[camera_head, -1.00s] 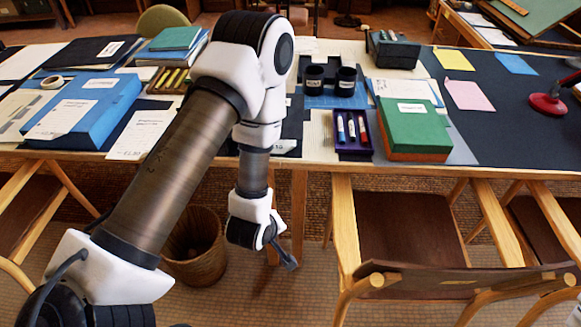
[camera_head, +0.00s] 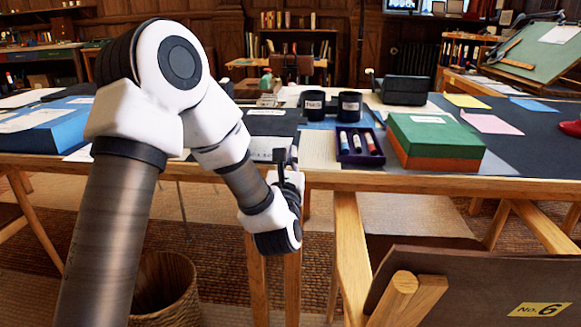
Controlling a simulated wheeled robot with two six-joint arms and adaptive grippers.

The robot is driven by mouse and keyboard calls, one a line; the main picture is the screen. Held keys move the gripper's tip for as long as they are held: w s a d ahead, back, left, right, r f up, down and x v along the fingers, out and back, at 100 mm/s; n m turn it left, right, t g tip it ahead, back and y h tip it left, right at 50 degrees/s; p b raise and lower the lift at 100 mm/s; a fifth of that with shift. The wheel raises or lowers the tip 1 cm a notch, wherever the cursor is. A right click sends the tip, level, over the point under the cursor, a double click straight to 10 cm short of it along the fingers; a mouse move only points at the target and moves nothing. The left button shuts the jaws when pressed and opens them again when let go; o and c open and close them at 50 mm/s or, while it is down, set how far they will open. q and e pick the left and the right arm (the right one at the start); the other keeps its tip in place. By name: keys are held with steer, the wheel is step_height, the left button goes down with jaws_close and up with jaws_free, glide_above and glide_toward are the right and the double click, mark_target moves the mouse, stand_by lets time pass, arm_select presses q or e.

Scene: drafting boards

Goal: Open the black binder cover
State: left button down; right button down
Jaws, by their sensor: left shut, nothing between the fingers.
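A black binder (camera_head: 265,126) with a white label lies near the front edge of the table, its cover seeming to lie flat. My left arm hides part of it. My left gripper (camera_head: 281,160) is just in front of the table's front edge, at about table height. Its dark fingers point up and away from me, shut, with nothing between them. They overlap the binder's near edge in the picture; I cannot tell whether they touch it. My right gripper is not in view.
Right of the binder stand a purple tray (camera_head: 346,157) with markers, two black cups (camera_head: 312,105) and a green-topped box (camera_head: 437,133). A blue box (camera_head: 40,130) lies at left. A chair (camera_head: 470,290) and a wicker basket (camera_head: 165,285) stand in front of the table.

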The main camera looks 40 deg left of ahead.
arm_select(q)
steer(key=x, duration=0.7)
steer(key=shift+f+b, duration=0.1)
steer(key=shift+b, duration=0.3)
steer(key=shift+s, duration=0.1)
steer(key=shift+d, duration=0.1)
